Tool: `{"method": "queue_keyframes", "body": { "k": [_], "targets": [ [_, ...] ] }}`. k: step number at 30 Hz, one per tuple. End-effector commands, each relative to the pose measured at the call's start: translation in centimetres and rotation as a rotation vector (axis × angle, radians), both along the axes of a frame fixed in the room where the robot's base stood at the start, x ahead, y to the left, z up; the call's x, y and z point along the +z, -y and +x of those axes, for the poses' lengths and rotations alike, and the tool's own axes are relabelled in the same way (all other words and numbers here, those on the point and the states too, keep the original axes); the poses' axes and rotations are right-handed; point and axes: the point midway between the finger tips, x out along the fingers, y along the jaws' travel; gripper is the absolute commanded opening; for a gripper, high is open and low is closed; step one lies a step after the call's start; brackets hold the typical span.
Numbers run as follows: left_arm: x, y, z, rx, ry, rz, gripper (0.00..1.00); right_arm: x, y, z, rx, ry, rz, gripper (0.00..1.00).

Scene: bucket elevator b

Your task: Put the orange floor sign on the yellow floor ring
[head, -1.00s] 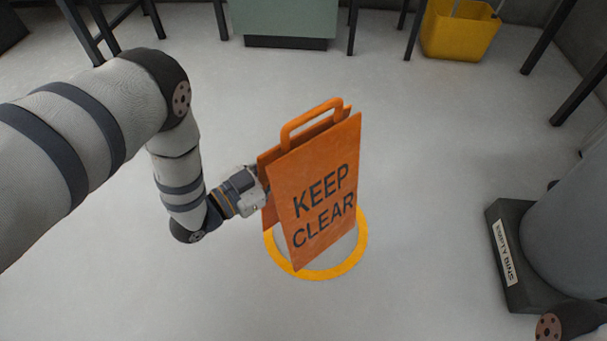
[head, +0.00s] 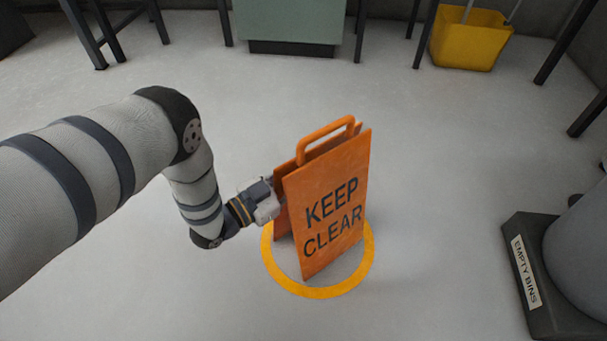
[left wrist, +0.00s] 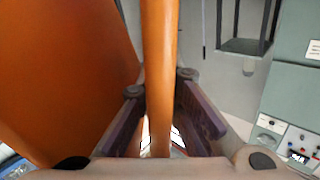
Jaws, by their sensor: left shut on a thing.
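The orange floor sign (head: 338,200) is a folding A-shape with a handle on top and "KEEP CLEAR" on its front panel. It stands upright within the outline of the yellow floor ring (head: 318,292); I cannot tell if its feet touch the floor. The sign hides part of the ring. My left gripper (head: 276,197) is shut on the sign's left side. In the left wrist view my left gripper (left wrist: 160,108) has its fingers on both sides of an orange edge of the sign (left wrist: 159,45). My right gripper is not in view.
A dark base labelled "EMPTY BINS" (head: 525,272) carries a grey cylinder (head: 582,250) at the right. A yellow bucket (head: 466,40), a green cabinet (head: 290,22) and dark table legs stand at the back. The floor around the ring is clear.

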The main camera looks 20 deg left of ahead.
Motion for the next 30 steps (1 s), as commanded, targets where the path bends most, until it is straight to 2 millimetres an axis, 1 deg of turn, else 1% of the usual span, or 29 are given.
{"method": "queue_keyframes", "body": {
  "k": [4, 6, 7, 8, 15, 17, 20, 27, 30],
  "targets": [
    [-0.2, 0.0, 0.0, 0.000, 0.003, -0.001, 0.00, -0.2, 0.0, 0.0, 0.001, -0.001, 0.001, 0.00],
    [-0.3, 0.0, 0.0, 0.000, -0.001, 0.000, 0.18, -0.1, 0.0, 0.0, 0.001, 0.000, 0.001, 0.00],
    [-0.3, 0.0, 0.0, 0.000, 0.000, 0.000, 0.24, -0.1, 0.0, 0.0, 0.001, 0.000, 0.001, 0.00],
    [-0.3, 0.0, 0.0, 0.000, 0.000, 0.000, 0.26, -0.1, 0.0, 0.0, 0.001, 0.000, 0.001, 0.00],
    [-0.3, 0.0, 0.0, 0.000, -0.001, 0.000, 0.26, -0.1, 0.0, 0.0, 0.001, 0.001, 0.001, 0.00],
    [0.1, 0.0, 0.0, 0.000, 0.000, 0.000, 0.26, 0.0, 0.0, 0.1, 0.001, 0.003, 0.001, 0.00],
    [0.2, -0.8, -1.3, 0.002, -0.003, 0.002, 0.26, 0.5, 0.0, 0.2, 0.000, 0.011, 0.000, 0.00],
    [0.3, -3.9, -7.1, 0.001, -0.001, 0.002, 0.26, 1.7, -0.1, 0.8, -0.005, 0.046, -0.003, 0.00],
    [0.2, -5.0, -8.9, 0.001, -0.002, 0.001, 0.26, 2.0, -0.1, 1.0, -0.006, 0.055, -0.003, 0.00]
  ]
}}
